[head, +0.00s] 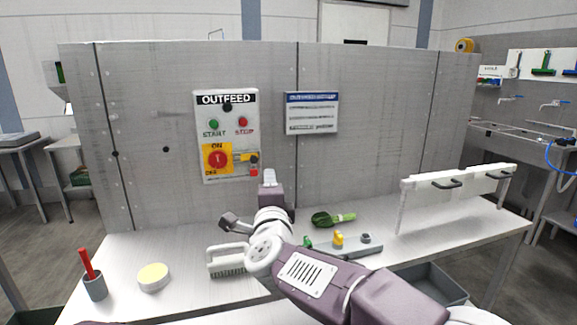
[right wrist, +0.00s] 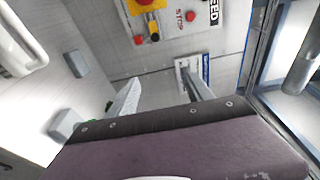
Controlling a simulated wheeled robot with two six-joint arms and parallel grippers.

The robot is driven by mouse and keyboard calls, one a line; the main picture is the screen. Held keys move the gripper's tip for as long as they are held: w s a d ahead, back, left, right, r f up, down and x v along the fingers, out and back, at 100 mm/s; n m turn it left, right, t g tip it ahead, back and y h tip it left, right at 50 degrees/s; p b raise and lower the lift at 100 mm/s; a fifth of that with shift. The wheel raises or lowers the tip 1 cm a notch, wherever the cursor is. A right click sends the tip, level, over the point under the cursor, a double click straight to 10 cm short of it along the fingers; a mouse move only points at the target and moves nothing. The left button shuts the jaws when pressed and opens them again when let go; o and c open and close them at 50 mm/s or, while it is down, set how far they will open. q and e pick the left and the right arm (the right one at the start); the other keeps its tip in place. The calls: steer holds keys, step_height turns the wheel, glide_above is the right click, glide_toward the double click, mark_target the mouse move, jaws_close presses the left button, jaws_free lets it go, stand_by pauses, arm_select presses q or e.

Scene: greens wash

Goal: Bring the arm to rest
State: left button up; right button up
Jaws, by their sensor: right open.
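My right arm reaches in from the lower right of the head view, over the bench. Its gripper (head: 270,177) is raised in front of the grey panel wall, just below and right of the OUTFEED control box (head: 228,170). In the right wrist view the two fingers (right wrist: 160,92) stand apart with nothing between them. The control box (right wrist: 165,22) shows beyond them, with its red and yellow rotary switch (head: 218,159), green START button (head: 214,123) and red STOP button (head: 243,122). The gripper appears clear of the box. My left gripper is not in view.
A white rail with black handles (head: 455,184) stands at the right.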

steer(key=d+f+n+g+h, duration=0.1)
steer(key=d+f+n, duration=0.1)
steer(key=d+f, duration=0.45)
steer(key=d+f+n+g+h, duration=0.15)
steer(key=d+f, duration=0.25)
steer(key=d, duration=0.5)
steer(key=s+d+f+n+g+y, duration=0.1)
steer(key=s+d+f+n+g, duration=0.2)
steer(key=s+f, duration=0.35)
steer(key=s+d+f+n+g, duration=0.3)
steer(key=s+f+g, duration=0.1)
steer(key=f, duration=0.6)
steer(key=s+f+n+g, duration=0.3)
steer(key=s+f, duration=0.2)
steer(key=s, duration=0.3)
steer(key=s+f+n+g, duration=0.3)
steer(key=s+f, duration=0.2)
steer(key=s, duration=0.3)
step_height(320, 180, up, 16)
steer(key=s+n+g+p, duration=0.1)
steer(key=s+p, duration=0.1)
steer(key=p, duration=1.3)
steer(key=shift+d+p, duration=0.4)
steer(key=shift+d, duration=0.05)
steer(key=shift+f+n, duration=0.1)
steer(key=shift+n, duration=0.15)
